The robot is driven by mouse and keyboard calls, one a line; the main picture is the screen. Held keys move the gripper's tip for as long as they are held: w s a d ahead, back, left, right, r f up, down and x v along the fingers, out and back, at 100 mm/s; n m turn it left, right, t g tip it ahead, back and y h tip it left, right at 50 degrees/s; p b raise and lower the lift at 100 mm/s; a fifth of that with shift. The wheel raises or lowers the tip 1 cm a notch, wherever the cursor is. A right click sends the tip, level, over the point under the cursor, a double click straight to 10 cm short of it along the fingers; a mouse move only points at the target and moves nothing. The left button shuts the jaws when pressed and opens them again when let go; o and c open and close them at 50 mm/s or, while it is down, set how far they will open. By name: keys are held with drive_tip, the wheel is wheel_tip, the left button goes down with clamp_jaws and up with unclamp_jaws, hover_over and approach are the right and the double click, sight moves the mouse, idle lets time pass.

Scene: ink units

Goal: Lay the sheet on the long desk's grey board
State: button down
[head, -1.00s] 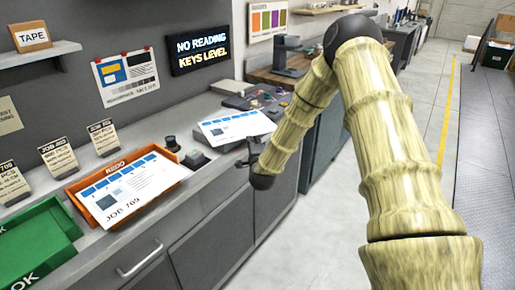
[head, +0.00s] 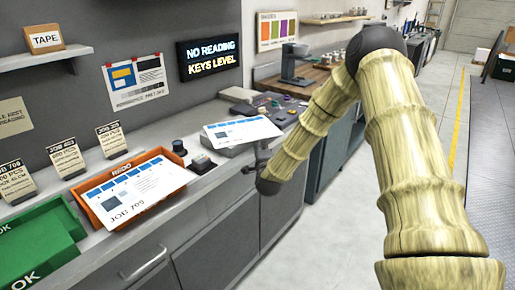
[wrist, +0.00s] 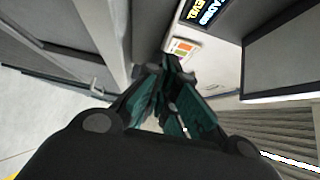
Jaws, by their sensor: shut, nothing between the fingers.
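A printed white sheet with a blue band (head: 243,131) lies tilted on a grey slab-like support (head: 228,151) on the long desk, its corners overhanging. A second white sheet, marked JOB 709 (head: 135,188), lies across the orange REDO tray (head: 178,158). My gripper (head: 250,166) is at the desk's front edge, just below and in front of the first sheet, apart from it as far as I can tell. In the wrist view its teal fingers (wrist: 178,112) are shut with nothing between them. No sheet shows clearly in the wrist view.
A green OK tray (head: 40,245) stands at the near left, with job cards (head: 66,158) behind. A small button box (head: 202,164) sits between the orange tray and the first sheet. A lit sign (head: 210,59) hangs above.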

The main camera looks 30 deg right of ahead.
drive_tip(key=d+b+v, duration=0.1)
drive_tip(key=b+v, duration=0.1)
drive_tip(key=v, duration=0.9)
drive_tip(key=shift+s, duration=0.2)
drive_tip(key=shift+d, duration=0.1)
idle(0.8)
